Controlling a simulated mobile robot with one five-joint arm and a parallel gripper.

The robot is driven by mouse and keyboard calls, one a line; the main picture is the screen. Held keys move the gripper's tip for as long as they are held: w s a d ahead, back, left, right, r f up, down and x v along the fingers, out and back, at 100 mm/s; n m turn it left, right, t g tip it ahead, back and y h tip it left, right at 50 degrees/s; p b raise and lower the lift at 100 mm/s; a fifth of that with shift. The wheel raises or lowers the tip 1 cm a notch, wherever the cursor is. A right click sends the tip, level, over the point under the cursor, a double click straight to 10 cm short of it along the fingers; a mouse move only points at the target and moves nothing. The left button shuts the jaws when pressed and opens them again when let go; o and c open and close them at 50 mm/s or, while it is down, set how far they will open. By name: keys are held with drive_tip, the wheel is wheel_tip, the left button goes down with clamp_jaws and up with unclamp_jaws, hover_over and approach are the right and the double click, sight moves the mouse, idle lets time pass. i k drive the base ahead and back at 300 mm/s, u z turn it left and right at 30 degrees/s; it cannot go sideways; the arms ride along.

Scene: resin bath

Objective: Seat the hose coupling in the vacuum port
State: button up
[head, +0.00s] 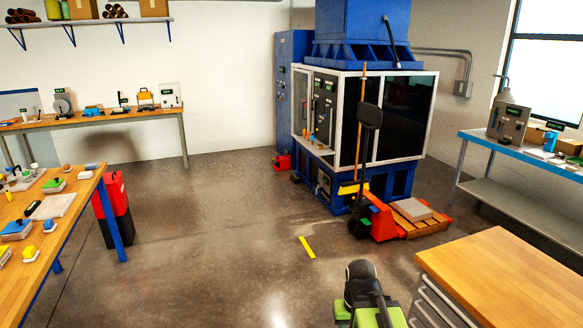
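I cannot make out the hose coupling or the vacuum port for certain in the head view. A grey machine (507,120) with a small lit display and a bent pipe on top stands on the blue bench at the right. I cannot tell whether it has a port. Part of my green and black arm shows at the bottom, right of centre. My gripper's fingers do not show, and nothing held is visible.
A wooden bench (62,225) with many small items is at left; another bench (100,118) lines the back wall. A blue press (362,25) and an orange pallet truck (382,222) stand ahead. A wood-topped cabinet (510,275) is close at right.

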sight(324, 140)
drive_tip(key=u, duration=0.45)
drive_tip(key=i, duration=2.15)
drive_tip(key=z, duration=0.15)
drive_tip(key=i, duration=2.1)
drive_tip(key=z, duration=0.55)
drive_tip(key=i, duration=0.5)
drive_tip(key=z, duration=0.1)
